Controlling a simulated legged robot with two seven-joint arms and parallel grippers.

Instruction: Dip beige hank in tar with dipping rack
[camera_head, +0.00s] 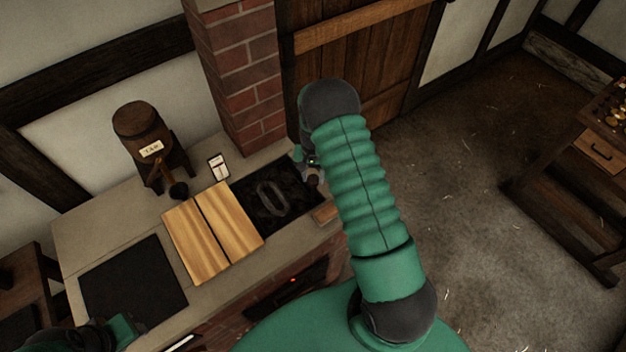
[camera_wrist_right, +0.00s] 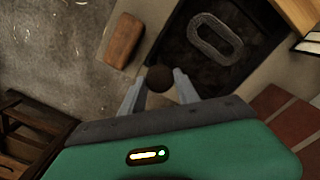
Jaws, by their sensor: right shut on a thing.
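An oval looped hank (camera_head: 271,197) lies in the black tar vat (camera_head: 300,207) set into the counter. It looks dark grey-brown rather than beige, and it also shows in the right wrist view (camera_wrist_right: 241,40). My right gripper (camera_head: 314,178) is at the vat's far right corner. In the wrist view its fingers (camera_wrist_right: 160,85) are shut on a round dark brown knob (camera_wrist_right: 160,77), which seems to be the dipping rack's handle. The rest of the rack is hard to make out. Part of my left arm's end shows at the lower left, its fingers not distinguishable.
Wooden boards (camera_head: 193,244) lie left of the vat. A barrel labelled TAR (camera_head: 142,125) and a small white card (camera_head: 218,167) stand behind. A wooden block (camera_head: 326,213) lies by the vat's right edge. A brick pillar (camera_head: 236,70) rises behind the counter.

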